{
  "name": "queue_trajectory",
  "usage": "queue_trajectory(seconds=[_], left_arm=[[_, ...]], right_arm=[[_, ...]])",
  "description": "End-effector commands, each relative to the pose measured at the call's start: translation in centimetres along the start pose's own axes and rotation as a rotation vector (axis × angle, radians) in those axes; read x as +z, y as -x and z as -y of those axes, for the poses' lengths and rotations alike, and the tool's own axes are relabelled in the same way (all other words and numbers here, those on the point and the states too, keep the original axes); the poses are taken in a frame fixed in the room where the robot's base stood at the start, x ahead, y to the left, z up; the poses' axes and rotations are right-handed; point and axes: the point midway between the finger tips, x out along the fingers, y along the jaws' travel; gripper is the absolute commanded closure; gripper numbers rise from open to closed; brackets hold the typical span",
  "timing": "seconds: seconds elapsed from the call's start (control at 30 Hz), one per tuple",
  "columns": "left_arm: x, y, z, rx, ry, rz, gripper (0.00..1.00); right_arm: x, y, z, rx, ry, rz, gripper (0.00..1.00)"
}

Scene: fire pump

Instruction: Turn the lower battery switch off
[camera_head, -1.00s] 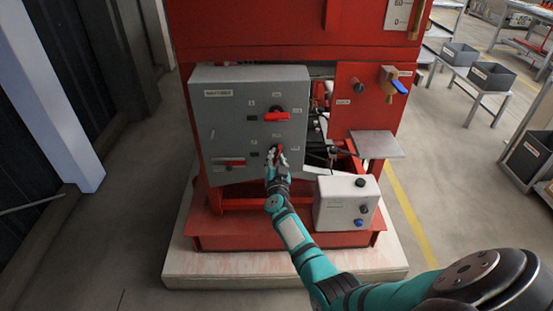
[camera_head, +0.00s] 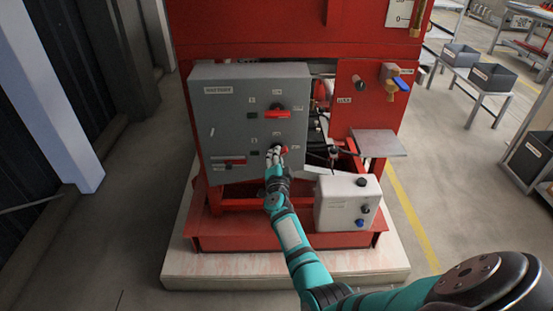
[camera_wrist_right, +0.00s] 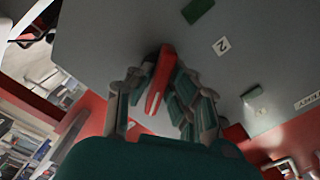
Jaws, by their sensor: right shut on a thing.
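The grey battery box (camera_head: 225,100) is on the front of the red pump frame. Its upper switch (camera_head: 277,114) has a red handle lying level. The lower switch's red handle (camera_head: 284,150) shows at my right gripper (camera_head: 275,158) and points up and to the right. In the right wrist view, the gripper's fingers (camera_wrist_right: 160,95) are on either side of the red handle (camera_wrist_right: 158,78) and shut on it. The fingers hide part of the switch base. My left gripper is not in view.
A grey shelf plate (camera_head: 378,143) and a blue-handled valve (camera_head: 400,84) are at right. Floor at left is clear.

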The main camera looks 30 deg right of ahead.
Motion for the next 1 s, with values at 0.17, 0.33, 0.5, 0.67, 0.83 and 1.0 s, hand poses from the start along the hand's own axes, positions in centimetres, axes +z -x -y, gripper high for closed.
queue_trajectory(seconds=[0.17,0.33,0.5,0.67,0.83,1.0], left_arm=[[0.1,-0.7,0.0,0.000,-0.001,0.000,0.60],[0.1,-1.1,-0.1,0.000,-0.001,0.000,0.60],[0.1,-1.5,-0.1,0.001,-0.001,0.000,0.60],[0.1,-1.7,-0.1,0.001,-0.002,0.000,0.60],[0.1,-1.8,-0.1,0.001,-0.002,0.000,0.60],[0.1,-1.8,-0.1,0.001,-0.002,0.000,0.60]], right_arm=[[0.1,0.0,-0.2,0.001,-0.166,0.001,1.00],[0.2,0.1,-0.1,0.002,-0.306,0.002,1.00],[0.1,0.1,-0.1,0.002,-0.414,0.001,1.00],[0.1,0.1,0.0,0.003,-0.486,0.003,1.00],[0.1,0.1,0.0,0.003,-0.530,0.003,1.00],[0.1,0.1,0.0,0.004,-0.547,0.002,1.00]])
